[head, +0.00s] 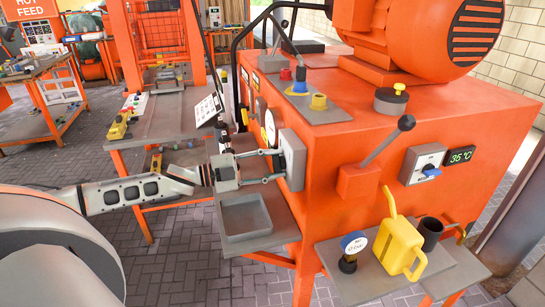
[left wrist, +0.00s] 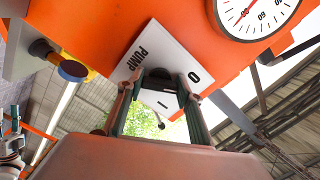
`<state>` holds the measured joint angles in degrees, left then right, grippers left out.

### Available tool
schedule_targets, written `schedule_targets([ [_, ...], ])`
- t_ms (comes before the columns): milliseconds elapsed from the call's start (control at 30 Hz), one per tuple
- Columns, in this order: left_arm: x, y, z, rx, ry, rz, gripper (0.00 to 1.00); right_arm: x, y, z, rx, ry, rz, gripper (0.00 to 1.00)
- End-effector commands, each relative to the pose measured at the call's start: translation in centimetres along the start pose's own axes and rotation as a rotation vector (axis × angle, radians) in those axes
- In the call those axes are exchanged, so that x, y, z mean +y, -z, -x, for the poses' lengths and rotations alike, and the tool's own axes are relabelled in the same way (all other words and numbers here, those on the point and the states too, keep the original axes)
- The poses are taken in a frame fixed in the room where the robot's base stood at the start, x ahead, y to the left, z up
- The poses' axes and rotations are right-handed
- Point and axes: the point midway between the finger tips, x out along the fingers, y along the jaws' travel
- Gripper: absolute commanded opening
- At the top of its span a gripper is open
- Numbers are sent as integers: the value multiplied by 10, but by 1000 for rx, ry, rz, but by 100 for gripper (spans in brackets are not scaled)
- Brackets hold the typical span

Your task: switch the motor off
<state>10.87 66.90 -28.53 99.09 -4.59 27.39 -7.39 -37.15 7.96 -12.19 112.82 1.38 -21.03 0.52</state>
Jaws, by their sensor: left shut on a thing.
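The orange motor (head: 420,35) sits on top of an orange machine. On the machine's left face is a grey switch box (head: 292,160); in the left wrist view its white plate (left wrist: 147,48) reads PUMP, with O and I marks. My left gripper (head: 279,165) reaches this box from the left. Another switch (head: 422,163) with a blue knob is on the front face, beside a 36 °C display (head: 460,156). My right gripper is not in view.
A lever with a black ball (head: 406,122) stands out from the front face. A grey tray (head: 246,215) lies below my left gripper. A dial (left wrist: 262,12) is near the pump plate.

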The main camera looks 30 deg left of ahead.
Motion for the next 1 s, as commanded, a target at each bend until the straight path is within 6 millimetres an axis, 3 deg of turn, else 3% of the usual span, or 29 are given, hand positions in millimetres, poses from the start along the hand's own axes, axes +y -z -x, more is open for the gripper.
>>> schedule_targets([
  [100, -1, 1, 0, 1, -1, 52, 14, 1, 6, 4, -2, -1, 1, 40],
  [367, 1, 0, 0, 0, -1, 105, 14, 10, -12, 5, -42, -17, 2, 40],
  [767, 2, 0, 0, 1, -1, 113, 14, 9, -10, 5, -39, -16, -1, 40],
  [800, 2, 0, 0, 1, -1, 113, 38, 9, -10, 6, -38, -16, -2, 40],
  [867, 2, 0, 0, 1, -1, 113, 53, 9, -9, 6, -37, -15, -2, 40],
  [1000, 1, 0, 0, 1, 0, 112, 53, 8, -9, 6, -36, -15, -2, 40],
])
